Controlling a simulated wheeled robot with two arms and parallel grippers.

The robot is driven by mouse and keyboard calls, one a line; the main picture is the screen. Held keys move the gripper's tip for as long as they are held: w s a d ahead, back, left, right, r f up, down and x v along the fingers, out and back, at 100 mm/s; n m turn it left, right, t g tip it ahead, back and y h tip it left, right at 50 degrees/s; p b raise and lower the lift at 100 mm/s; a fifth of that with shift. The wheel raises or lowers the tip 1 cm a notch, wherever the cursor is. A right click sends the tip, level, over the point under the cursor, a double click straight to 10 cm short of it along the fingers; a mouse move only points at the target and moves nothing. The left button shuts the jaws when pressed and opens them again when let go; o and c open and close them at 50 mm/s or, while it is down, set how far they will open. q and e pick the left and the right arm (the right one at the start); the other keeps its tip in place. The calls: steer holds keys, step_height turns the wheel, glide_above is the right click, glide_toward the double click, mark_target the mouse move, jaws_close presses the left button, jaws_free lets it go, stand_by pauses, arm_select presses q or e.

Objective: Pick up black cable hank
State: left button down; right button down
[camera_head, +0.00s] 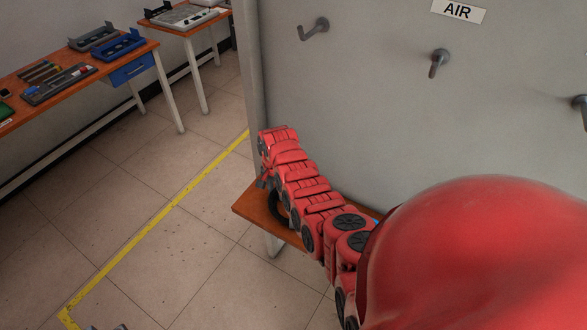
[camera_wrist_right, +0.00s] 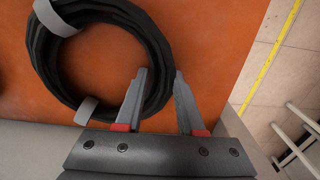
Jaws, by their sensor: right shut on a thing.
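The black cable hank (camera_wrist_right: 60,75) is a coiled ring with grey ties, on an orange-brown tabletop (camera_wrist_right: 215,45) in the right wrist view. My right gripper (camera_wrist_right: 160,75) has one finger inside the ring and one outside, shut on its near right side. In the head view, part of the hank (camera_head: 277,208) shows as a dark curve by the table edge. There my right gripper (camera_head: 264,182) is small and partly hidden by my red arm. The hank seems to be at table level; I cannot tell if it is lifted. My left gripper is not clearly seen.
A grey panel (camera_head: 350,110) with hooks and an AIR sign (camera_head: 458,11) rises behind the small table (camera_head: 250,205). Workbenches with trays (camera_head: 118,45) stand at the far left. The tiled floor with a yellow line (camera_head: 165,213) is clear between.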

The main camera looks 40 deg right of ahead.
mark_target(276, 210)
steer(key=shift+r, duration=0.1)
stand_by(0.3)
steer(key=shift+w+r+b, duration=0.1)
steer(key=shift+r+b, duration=0.65)
steer(key=shift+r, duration=0.1)
steer(key=shift+r+b, duration=0.5)
steer(key=shift+r, duration=0.2)
steer(key=shift+s+a, duration=0.6)
steer(key=shift+s, duration=0.35)
steer(key=s+a+p, duration=0.1)
steer(key=s+r+p, duration=0.1)
steer(key=s+p, duration=0.1)
steer(key=s+a+p, duration=0.1)
steer(key=p, duration=0.1)
steer(key=shift+s+a+r, duration=0.15)
steer(key=shift+a+r, duration=0.2)
steer(key=shift+r, duration=0.05)
steer(key=s+a+p, duration=0.4)
steer(key=s, duration=0.3)
steer(key=shift+s+a, duration=0.25)
steer(key=shift+a, duration=0.15)
steer(key=shift+w, duration=0.1)
